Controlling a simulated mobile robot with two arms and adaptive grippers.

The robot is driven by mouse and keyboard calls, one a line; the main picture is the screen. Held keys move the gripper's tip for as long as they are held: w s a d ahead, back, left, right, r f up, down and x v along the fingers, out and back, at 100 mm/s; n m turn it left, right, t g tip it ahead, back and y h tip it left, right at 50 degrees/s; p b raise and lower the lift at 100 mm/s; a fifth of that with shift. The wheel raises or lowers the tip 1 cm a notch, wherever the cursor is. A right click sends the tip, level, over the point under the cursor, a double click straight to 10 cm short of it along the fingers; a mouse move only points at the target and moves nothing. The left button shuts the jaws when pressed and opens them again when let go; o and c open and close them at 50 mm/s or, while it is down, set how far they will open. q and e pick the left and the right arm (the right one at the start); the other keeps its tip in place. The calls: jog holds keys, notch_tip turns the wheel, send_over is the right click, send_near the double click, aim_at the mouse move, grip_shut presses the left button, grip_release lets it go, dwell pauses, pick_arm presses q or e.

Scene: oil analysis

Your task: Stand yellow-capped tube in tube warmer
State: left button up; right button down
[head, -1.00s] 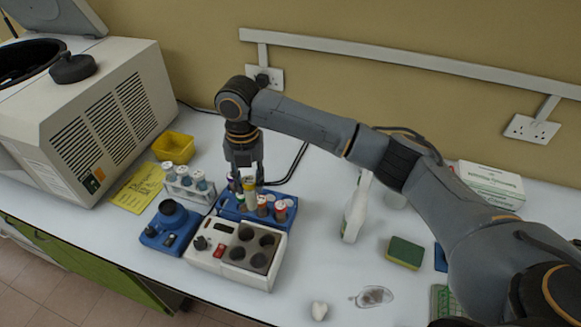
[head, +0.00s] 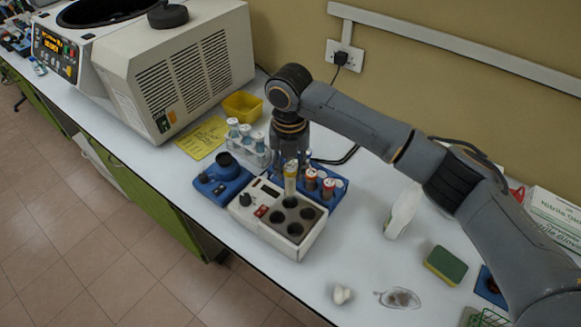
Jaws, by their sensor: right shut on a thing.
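The tube warmer (head: 262,226) is a white box with a dark block of several round holes, standing at the middle of the bench. My right gripper (head: 290,160) points down at the back of the warmer and is shut on the yellow-capped tube (head: 290,184). The tube is upright, with its lower end near the back hole. I cannot tell whether its tip is inside the hole. The fingertips partly cover the cap. My left gripper is not in view.
A blue rack (head: 338,190) with several red- and white-capped tubes stands right behind the warmer. A blue device (head: 222,181) and a clear rack of vials (head: 250,146) stand to its left. A sponge (head: 446,265) and a white bottle (head: 402,212) lie to the right.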

aim_at(290, 189)
notch_tip(290, 189, down, 6)
jog(key=b, duration=0.5)
jog(key=shift+b, duration=0.4)
jog(key=shift+f, duration=0.8)
